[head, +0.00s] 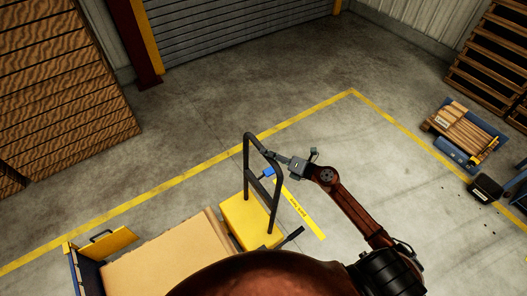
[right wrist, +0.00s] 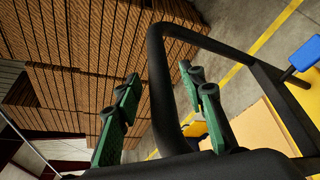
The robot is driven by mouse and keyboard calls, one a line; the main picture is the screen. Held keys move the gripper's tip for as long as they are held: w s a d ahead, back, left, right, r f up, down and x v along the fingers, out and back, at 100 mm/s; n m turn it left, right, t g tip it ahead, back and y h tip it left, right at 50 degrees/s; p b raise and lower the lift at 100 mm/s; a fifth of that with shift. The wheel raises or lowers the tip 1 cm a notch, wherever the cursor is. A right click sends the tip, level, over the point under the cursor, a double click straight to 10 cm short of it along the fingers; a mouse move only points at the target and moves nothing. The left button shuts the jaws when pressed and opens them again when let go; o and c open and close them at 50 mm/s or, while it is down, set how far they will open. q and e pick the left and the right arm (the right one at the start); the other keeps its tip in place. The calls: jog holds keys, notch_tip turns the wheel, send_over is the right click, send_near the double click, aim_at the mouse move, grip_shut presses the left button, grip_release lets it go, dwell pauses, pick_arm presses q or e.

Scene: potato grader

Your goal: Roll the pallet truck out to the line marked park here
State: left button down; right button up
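The pallet truck has a yellow body (head: 245,218) and a tall black loop handle (head: 247,155), in the lower middle of the head view. A large tan load (head: 165,262) sits behind it to the left. A yellow strip with small lettering (head: 304,214) lies on the floor just right of the truck; it looks like the park line. My right gripper (head: 280,158) is at the top of the handle. In the right wrist view its green fingers (right wrist: 160,74) stand apart on either side of the black bar (right wrist: 162,105), with gaps visible. My left gripper is out of view.
Stacked boards (head: 60,90) stand at the left. A yellow floor line (head: 300,118) bounds the bay. A pallet of planks (head: 465,128), a blue item (head: 455,153) and a black box (head: 485,188) lie at the right. The floor between is clear.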

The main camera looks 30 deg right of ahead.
jog(key=shift+x, duration=1.7)
grip_shut()
